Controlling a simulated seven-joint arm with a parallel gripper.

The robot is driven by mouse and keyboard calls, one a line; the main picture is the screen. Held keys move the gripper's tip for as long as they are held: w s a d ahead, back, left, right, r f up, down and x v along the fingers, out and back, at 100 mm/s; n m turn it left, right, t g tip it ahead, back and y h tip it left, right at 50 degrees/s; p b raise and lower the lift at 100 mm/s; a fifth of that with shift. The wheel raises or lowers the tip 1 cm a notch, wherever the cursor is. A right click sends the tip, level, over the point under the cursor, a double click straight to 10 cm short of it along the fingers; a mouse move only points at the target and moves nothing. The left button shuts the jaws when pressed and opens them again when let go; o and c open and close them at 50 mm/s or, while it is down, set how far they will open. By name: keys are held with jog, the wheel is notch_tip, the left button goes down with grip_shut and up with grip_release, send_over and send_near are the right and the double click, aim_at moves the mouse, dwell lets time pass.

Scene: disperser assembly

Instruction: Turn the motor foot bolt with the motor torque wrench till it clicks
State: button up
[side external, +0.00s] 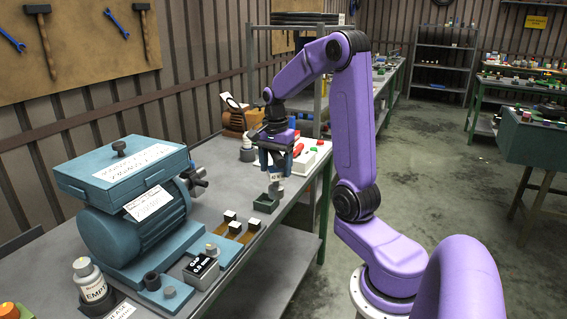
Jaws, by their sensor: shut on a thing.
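The teal motor (112,236) stands on the bench at the left, with a terminal box on top and a white label on its side. Along its front foot are a dark round piece (152,281) and a grey bolt-like head (170,292); I cannot tell which is the motor foot bolt. My gripper (276,175) points down, well to the right of the motor. It is shut on a small grey tool with a pale label (275,187), just above a dark green holder (266,204). I cannot tell whether the tool touches the holder or is the motor torque wrench.
Several small blocks on brass strips (235,228) lie between motor and holder. A black "0.5 mm" gap box (201,271) sits by the motor's foot. An "EMPTY" bottle (90,283) stands front left. A white box with red parts (309,155) is behind my gripper.

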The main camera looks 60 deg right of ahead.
jog(key=w+a+f+n, duration=0.3)
jog(key=w+a+n, duration=0.2)
jog(key=a+n, duration=0.5)
jog(key=w+a+f+n, duration=0.3)
jog(key=w+a+n, duration=0.2)
jog(key=a+n, duration=0.4)
jog(key=n, duration=0.3)
jog(key=shift+a+f+n, duration=0.25)
jog(key=shift+a+n, duration=0.05)
jog(key=shift+a, duration=0.05)
dwell(0.6)
jog(key=shift+w, duration=0.1)
jog(key=shift+f, duration=1.7)
dwell(0.4)
